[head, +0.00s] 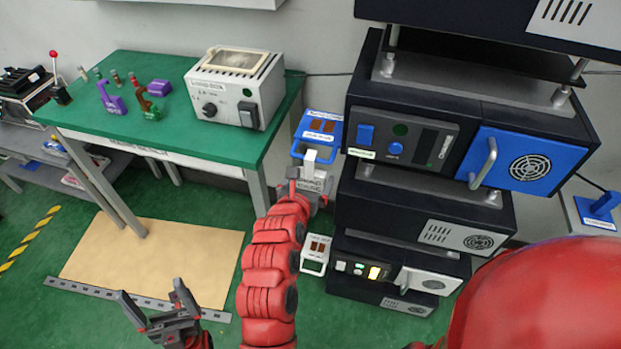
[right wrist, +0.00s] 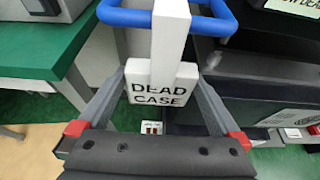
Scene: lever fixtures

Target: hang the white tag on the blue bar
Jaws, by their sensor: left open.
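In the head view the tag (head: 311,181) is held at the end of my right arm. The blue bar (right wrist: 125,18) crosses behind the strap at the top of the right wrist view; it belongs to a blue frame (head: 301,134) in the head view. I cannot tell whether the strap's top hooks over the bar. My left gripper (head: 158,312) is open and empty at lower left.
A green table (head: 140,131) with a grey device (head: 237,92) stands left of the blue frame. A dark equipment stack with a blue door (head: 530,160) stands close on the right. A white-framed fixture (head: 315,254) sits lower down.

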